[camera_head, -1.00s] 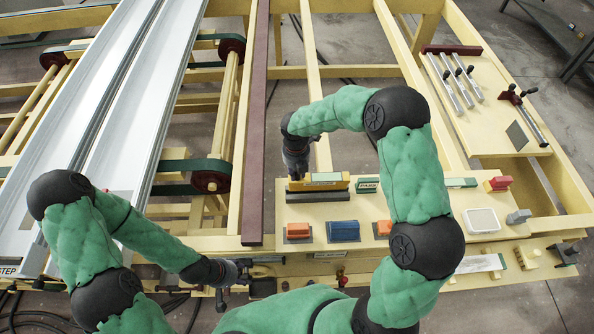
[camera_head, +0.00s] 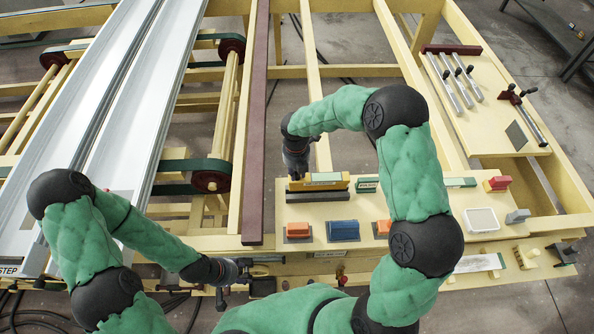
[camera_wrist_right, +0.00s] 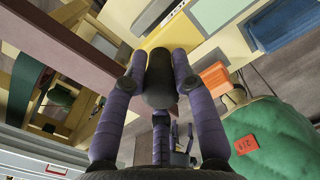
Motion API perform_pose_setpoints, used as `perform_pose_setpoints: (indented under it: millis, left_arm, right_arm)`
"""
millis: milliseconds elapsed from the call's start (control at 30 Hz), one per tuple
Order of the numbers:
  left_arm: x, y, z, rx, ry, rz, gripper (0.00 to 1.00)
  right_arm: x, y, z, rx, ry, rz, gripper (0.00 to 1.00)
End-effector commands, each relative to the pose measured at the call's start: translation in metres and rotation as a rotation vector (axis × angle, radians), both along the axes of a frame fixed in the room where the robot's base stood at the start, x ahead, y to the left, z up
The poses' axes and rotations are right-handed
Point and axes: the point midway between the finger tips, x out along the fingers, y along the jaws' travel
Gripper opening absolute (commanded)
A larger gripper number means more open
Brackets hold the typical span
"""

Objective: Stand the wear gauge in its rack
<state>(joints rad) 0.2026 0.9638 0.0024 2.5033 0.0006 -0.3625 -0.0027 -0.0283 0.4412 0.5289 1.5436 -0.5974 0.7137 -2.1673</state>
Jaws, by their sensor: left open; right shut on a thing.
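My right gripper (camera_head: 296,172) is at the left end of a yellow block with a pale label (camera_head: 322,181), which looks like the rack, on the cream board. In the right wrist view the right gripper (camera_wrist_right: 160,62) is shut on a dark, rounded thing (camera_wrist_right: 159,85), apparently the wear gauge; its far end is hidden. The yellow block (camera_wrist_right: 172,35) shows just beyond it; I cannot tell whether they touch. My left gripper (camera_head: 240,270) is open at the front rail, apart from the board, and looks empty.
Orange (camera_head: 298,231) and blue (camera_head: 343,231) blocks sit on the board in front of the yellow block. A green-and-white label plate (camera_head: 367,185) is to its right. A dark red bar (camera_head: 255,130) runs along the left. Metal rods (camera_head: 452,83) lie on the far-right panel.

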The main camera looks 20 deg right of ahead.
Motion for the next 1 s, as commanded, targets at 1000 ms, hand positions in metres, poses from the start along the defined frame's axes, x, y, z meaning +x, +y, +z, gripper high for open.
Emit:
perform_pose_setpoints:
  millis: [1000]
  left_arm:
    - [0.0000, 0.0000, -0.0005, 0.000, 0.000, 0.000, 0.55]
  right_arm:
    - [0.0004, -0.0002, -0.0047, 0.000, -0.001, 0.000, 0.00]
